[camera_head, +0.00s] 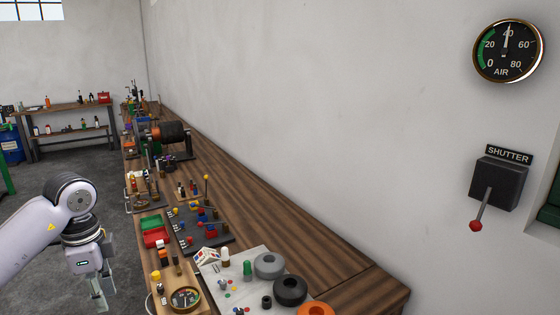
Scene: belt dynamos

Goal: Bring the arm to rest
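My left arm (68,200) comes in from the left, white with dark grey joints. Its gripper (100,295) points down beside the left edge of the long wooden bench (265,203), over the grey floor. The fingers are small and seen edge-on, so I cannot tell whether they are open or shut. I see nothing clearly held between them. My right gripper is not in view.
Near the arm, the bench holds a red and green tray (155,236), a dark lever panel (205,238), a round gauge (185,298) and thick rings (290,289). A shutter lever box (498,184) and air gauge (508,51) hang on the wall.

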